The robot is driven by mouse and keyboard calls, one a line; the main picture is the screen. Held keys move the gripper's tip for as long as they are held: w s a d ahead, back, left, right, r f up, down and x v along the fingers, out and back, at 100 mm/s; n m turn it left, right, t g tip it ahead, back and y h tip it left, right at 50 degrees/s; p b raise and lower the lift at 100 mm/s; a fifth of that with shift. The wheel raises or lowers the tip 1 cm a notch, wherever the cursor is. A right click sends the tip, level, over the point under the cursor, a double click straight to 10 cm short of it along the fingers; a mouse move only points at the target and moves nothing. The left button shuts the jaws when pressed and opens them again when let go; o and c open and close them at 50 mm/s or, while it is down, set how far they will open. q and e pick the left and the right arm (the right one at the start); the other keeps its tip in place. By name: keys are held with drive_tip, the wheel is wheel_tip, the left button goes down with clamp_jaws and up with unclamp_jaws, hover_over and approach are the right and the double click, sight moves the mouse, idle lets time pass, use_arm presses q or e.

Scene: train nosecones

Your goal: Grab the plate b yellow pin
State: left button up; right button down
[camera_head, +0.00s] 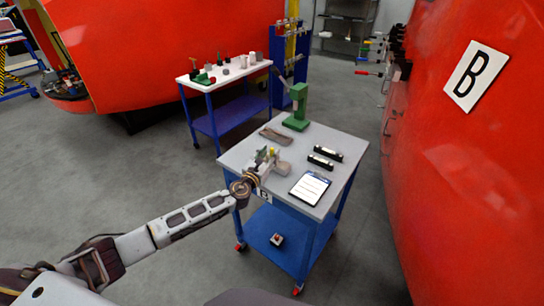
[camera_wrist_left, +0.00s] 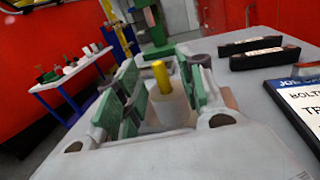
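The yellow pin (camera_head: 271,152) stands at the left side of the grey-topped cart (camera_head: 325,135), whose front edge bears a B label (camera_head: 263,195). In the left wrist view the yellow pin (camera_wrist_left: 161,76) rises upright from a pale cylinder (camera_wrist_left: 170,108). My left gripper (camera_head: 266,159) is at the cart's near left edge. In its wrist view the green-padded fingers (camera_wrist_left: 163,95) are apart, one on each side of the pin and cylinder. I see no clear contact with the pin. My right gripper is not in view.
Two black blocks (camera_head: 328,153) and a clipboard (camera_head: 310,187) lie on the cart's right half. A green stand (camera_head: 298,108) is at its back. A white-topped table (camera_head: 224,72) stands behind. A large red nosecone (camera_head: 460,160) borders the right side.

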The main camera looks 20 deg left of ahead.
use_arm(q)
drive_tip(key=shift+w+d, duration=0.15)
drive_tip(key=shift+w, duration=0.55)
drive_tip(key=shift+w+d, duration=0.1)
drive_tip(key=shift+w, duration=0.6)
drive_tip(key=shift+c, duration=0.5)
clamp_jaws()
